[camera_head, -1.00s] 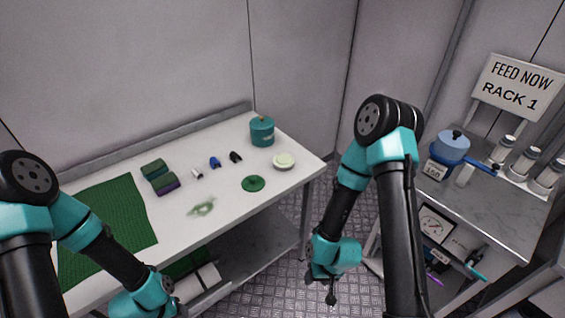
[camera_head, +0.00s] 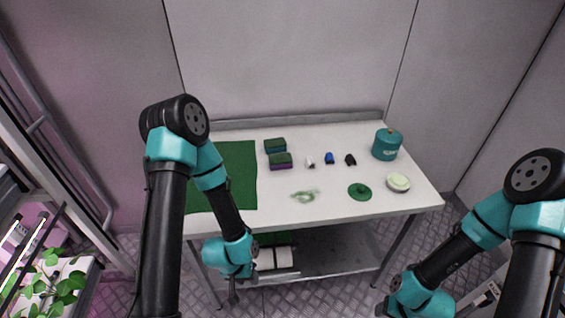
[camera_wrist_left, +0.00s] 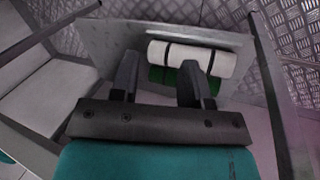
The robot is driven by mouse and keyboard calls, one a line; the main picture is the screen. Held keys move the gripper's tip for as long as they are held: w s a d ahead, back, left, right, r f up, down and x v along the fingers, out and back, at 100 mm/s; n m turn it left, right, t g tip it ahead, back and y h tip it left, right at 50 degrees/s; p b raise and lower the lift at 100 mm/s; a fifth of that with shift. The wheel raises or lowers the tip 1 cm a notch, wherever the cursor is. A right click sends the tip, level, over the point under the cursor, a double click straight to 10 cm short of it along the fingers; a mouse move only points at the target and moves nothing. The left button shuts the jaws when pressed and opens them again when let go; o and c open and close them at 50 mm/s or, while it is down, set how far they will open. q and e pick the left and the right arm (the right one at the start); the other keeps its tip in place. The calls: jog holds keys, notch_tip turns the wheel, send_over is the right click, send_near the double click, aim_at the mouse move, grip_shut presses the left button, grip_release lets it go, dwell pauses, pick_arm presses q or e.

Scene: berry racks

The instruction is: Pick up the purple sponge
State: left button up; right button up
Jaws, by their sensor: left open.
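The purple sponge (camera_head: 281,166) has a green top and lies on the white table, right of the green mat. Another sponge (camera_head: 275,146) with a green top and a bluish side lies just behind it. My left gripper (camera_head: 234,295) hangs below the table's front edge, well away from the sponge. In the left wrist view its two dark fingers (camera_wrist_left: 160,82) are apart with nothing between them. My right arm is at the lower right of the head view. Its wrist shows, but its fingers are too unclear to tell their state.
The white table (camera_head: 330,212) also holds a green mat (camera_head: 235,180), small clips, a teal canister (camera_head: 387,145), a green disc (camera_head: 360,191) and a white-topped dish (camera_head: 398,183). A white roll (camera_head: 275,258) lies on the lower shelf. Plants (camera_head: 55,280) stand on a rack at left.

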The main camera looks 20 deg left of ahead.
pick_arm(q)
jog(key=shift+o, duration=0.3)
jog(key=o, duration=0.9)
